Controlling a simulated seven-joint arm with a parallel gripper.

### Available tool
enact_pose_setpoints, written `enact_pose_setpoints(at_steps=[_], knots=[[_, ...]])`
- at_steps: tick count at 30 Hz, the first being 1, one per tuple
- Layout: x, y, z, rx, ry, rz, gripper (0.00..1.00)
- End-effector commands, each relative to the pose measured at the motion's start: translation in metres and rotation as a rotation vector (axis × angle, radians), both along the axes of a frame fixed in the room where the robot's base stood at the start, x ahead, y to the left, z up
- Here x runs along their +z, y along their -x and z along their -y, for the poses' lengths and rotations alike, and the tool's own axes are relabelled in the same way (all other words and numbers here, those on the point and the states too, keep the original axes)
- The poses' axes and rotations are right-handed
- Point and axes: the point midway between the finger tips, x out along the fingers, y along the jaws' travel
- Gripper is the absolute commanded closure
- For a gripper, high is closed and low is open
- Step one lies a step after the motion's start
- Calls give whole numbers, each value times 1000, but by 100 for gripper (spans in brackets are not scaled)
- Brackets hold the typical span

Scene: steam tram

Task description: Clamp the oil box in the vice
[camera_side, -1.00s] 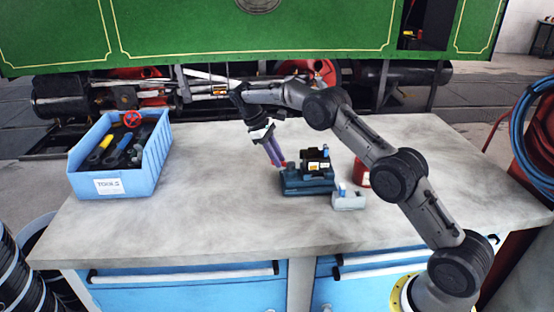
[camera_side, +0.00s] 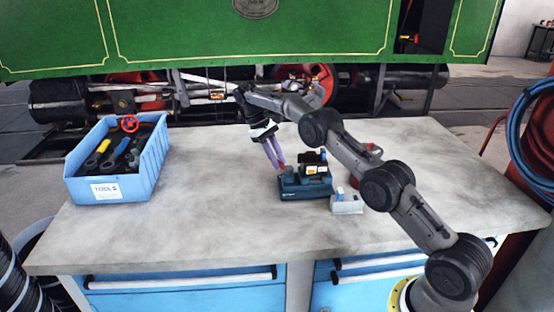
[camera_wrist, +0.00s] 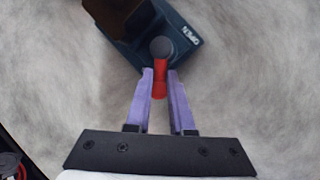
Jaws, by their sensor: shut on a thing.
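The dark blue vice (camera_side: 305,190) stands on the bench; it also shows at the top of the wrist view (camera_wrist: 190,64). A black block with yellow and white labels (camera_side: 314,170), apparently the oil box, sits in the top of the vice; in the wrist view it is a dark shape (camera_wrist: 115,14). I cannot tell how tightly the jaws hold it. My gripper (camera_side: 280,167) is at the vice's left end. In the wrist view its purple fingers (camera_wrist: 160,78) are shut on the red handle (camera_wrist: 159,86), which joins a grey round knob (camera_wrist: 161,47) beside the "OPEN" marking.
A small light grey block with a blue part (camera_side: 346,205) stands right of the vice. A red object (camera_side: 353,181) behind it is mostly hidden by my arm. A blue tool bin (camera_side: 105,190) stands at the far left. The bench between bin and vice is clear.

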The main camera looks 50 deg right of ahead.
Motion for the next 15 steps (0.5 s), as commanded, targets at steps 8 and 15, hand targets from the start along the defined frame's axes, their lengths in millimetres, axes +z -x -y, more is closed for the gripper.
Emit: enact_pose_setpoints(at_steps=[8,15], knots=[[0,-1,1,0,2,5,57],[0,0,0,0,2,3,49]])
